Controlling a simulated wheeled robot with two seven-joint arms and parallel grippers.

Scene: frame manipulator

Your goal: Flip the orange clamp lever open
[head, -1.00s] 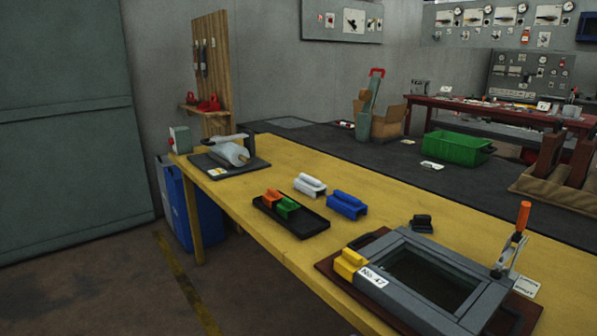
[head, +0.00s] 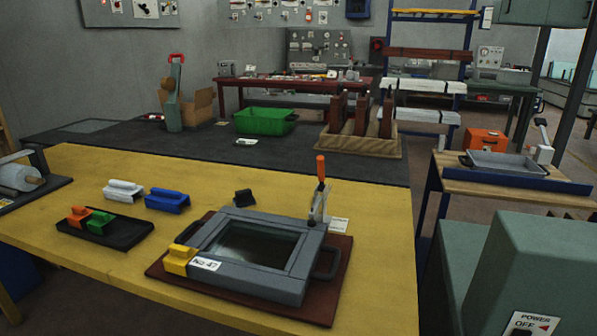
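The orange clamp lever (head: 321,167) stands upright on a metal toggle clamp (head: 319,204) at the far right corner of a grey frame (head: 225,273). The frame lies on a dark red board (head: 336,290) on the yellow table. A yellow block (head: 180,259) sits at the frame's near left corner, beside a white label reading No. 47. Neither of my grippers shows in the head view.
A black tray (head: 130,236) holds an orange and a green handled block. A white block (head: 124,191) and a blue block (head: 167,202) stand behind it. A green crate (head: 265,122) is farther back. A green power cabinet (head: 540,262) stands at the right.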

